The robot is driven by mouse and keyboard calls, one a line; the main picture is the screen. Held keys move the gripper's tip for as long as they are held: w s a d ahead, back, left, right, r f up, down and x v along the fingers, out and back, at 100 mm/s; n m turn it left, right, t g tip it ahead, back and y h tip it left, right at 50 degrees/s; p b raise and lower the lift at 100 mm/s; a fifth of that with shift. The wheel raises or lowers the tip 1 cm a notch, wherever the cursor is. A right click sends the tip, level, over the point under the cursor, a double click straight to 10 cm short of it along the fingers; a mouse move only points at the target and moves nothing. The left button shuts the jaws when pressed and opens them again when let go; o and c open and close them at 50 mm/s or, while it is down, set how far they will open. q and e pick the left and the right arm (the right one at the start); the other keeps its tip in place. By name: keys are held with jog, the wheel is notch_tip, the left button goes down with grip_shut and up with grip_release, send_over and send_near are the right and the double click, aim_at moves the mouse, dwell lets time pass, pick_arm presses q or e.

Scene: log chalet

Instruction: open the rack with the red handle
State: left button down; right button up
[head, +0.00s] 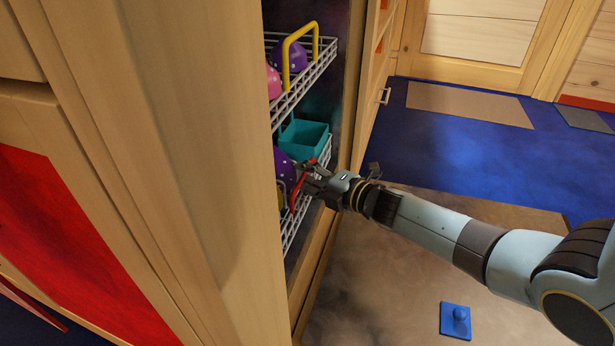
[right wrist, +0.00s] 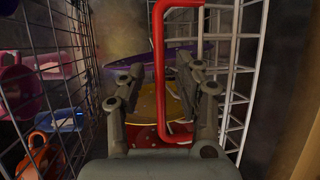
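The lower wire rack (head: 293,232) is inside the tall wooden cabinet and carries a red handle (head: 299,190) at its front. My right gripper (head: 306,180) is at that handle. In the right wrist view the handle's upright red bar (right wrist: 159,75) runs between the two spread fingers of my right gripper (right wrist: 160,78). The fingers look apart from the bar on both sides. I cannot tell how deep the bar lies between them. My left gripper is not in view.
An upper wire rack (head: 312,78) with a yellow handle (head: 287,62) holds a purple dotted ball. A teal bin (head: 303,138) stands by the lower rack. The cabinet's side panel (head: 190,150) is close on the left. A blue knobbed object (head: 456,320) lies on the floor.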

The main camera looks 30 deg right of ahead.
grip_shut()
dwell(0.3)
jog(key=shift+s+d, duration=0.1)
